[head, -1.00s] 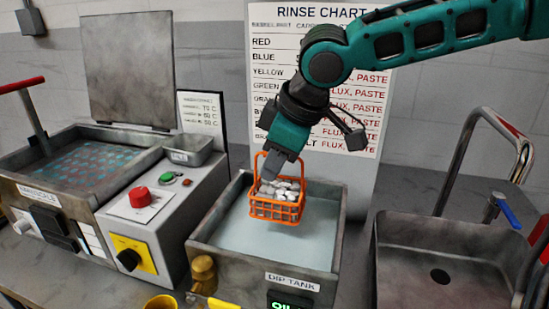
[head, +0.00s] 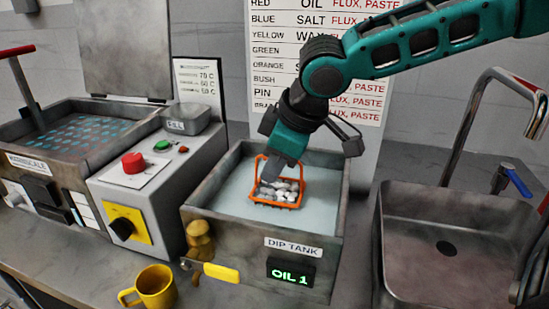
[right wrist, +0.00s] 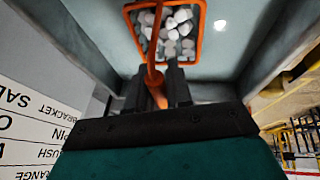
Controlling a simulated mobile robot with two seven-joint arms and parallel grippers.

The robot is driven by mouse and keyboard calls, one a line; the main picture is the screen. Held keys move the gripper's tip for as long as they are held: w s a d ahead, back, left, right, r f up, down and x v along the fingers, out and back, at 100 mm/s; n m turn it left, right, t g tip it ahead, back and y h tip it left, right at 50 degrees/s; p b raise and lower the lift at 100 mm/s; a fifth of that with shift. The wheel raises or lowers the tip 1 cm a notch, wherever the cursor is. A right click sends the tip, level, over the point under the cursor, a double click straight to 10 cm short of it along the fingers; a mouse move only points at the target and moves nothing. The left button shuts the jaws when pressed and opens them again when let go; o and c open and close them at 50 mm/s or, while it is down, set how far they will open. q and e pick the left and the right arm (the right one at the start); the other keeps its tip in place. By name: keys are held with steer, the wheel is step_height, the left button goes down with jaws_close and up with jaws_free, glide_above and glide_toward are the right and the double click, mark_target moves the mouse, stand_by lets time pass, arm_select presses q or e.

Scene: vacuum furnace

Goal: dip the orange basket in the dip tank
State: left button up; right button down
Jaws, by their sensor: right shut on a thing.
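The orange basket (head: 276,205), full of pale grey lumps, is inside the dip tank (head: 225,229). Its lower part is hidden in the pale liquid (head: 234,190), and its rim and contents show above the surface. My right gripper (head: 273,172) reaches down from the upper right and is shut on the basket's arched handle. In the right wrist view, the gripper (right wrist: 160,90) holds the orange handle, with the basket rim (right wrist: 197,42) beyond it. The tank's display reads OIL 1 (head: 290,274). My left gripper is not in view.
A control box with a red button (head: 133,163) and a tank with a teal grid (head: 75,135) stand to the left. A yellow mug (head: 155,288) is in front. A sink (head: 440,235) with a tap (head: 470,120) is at right. A chart (head: 285,45) stands behind.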

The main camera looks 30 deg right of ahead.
mark_target(274, 187)
steer(key=shift+f+b, duration=1.25)
steer(key=shift+f, duration=0.8)
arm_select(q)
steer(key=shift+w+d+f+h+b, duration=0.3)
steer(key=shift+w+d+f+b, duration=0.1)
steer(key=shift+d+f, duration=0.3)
arm_select(e)
steer(key=shift+f, duration=0.55)
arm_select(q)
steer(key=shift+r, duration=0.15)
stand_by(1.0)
